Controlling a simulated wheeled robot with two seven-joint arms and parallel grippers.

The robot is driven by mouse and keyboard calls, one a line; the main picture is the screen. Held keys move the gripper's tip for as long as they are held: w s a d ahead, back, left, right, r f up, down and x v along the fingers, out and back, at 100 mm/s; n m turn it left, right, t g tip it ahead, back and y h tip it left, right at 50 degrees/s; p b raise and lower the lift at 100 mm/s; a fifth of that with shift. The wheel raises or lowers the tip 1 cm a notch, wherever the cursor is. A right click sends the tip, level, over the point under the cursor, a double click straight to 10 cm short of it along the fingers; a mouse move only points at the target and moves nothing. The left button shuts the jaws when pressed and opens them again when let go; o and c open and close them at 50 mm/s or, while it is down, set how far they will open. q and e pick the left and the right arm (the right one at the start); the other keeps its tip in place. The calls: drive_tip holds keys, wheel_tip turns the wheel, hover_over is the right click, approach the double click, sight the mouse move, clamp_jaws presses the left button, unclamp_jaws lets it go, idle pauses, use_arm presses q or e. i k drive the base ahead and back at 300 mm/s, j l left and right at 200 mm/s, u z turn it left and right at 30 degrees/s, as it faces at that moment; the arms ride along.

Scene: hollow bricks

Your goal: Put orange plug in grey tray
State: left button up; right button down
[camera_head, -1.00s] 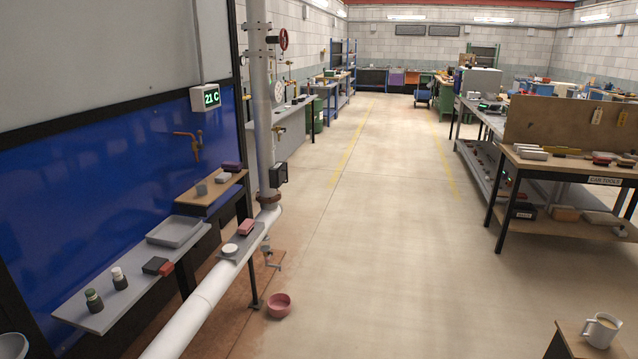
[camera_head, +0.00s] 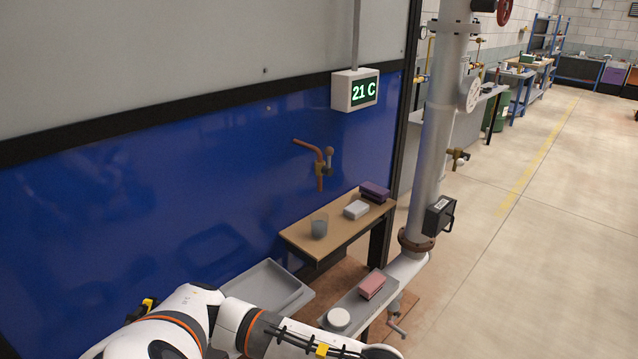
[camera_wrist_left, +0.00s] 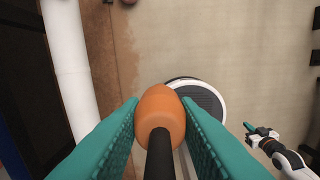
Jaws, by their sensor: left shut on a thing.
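The orange plug (camera_wrist_left: 162,110) has a rounded orange head and a dark stem. In the left wrist view it sits between the teal fingers of my left gripper (camera_wrist_left: 160,125), which is shut on it, above the floor. The grey tray (camera_head: 262,285) is in the lower middle of the head view, beside the blue wall. My left arm crosses in front of its near side, and the left gripper is outside that view. My right gripper (camera_wrist_left: 262,134) shows small at the right of the left wrist view; its opening is unclear.
A wooden shelf (camera_head: 300,240) behind the tray holds a grey cup (camera_head: 319,226), a pale block (camera_head: 356,210) and a dark purple block (camera_head: 375,191). A narrow grey shelf (camera_head: 355,300) to the right holds a pink block (camera_head: 371,284) and a white round piece (camera_head: 338,319). A vertical pipe (camera_head: 437,140) stands beyond.

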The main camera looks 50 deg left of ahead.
sight(249, 302)
drive_tip(key=i+u, duration=0.1)
drive_tip(key=i, duration=0.55)
drive_tip(key=i+l+u, duration=0.1)
drive_tip(key=i, duration=0.5)
drive_tip(key=i+l+u, duration=0.1)
drive_tip(key=i, duration=0.5)
drive_tip(key=i+l+u, duration=0.1)
drive_tip(key=u, duration=2.15)
drive_tip(key=i+j+u, duration=0.1)
drive_tip(key=i+u, duration=0.4)
drive_tip(key=u, duration=0.15)
